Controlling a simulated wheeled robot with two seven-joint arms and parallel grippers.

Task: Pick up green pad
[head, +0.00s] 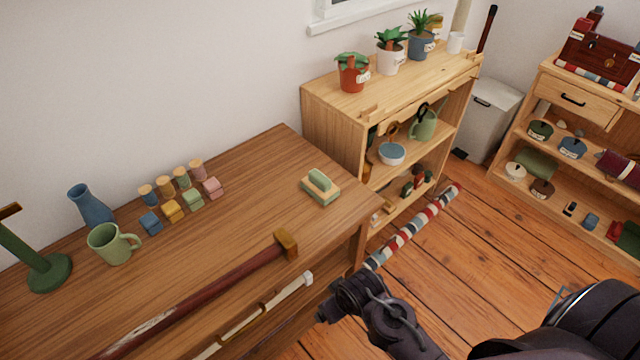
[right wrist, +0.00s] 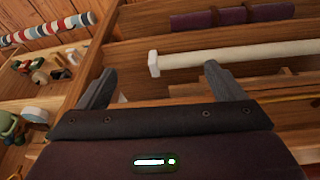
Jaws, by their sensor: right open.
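The green pad (head: 321,186) lies on the wooden table (head: 250,165) near its right end. It looks like a green block on a pale tan and green base. My right gripper (head: 335,302) is below and to the right of the pad in the head view, beyond the table's front edge and apart from the pad. In the right wrist view my right gripper (right wrist: 158,68) is open with nothing between its fingers; a white rod (right wrist: 240,56) lies behind them. The pad is not visible in the right wrist view. My left gripper is not in view.
A wooden-handled mallet (head: 200,297) lies along the table front. A green mug (head: 112,243), a blue vase (head: 90,205) and several small blocks (head: 172,211) stand to the left. A shelf with potted plants (head: 330,105) adjoins the table's right end. Table around the pad is clear.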

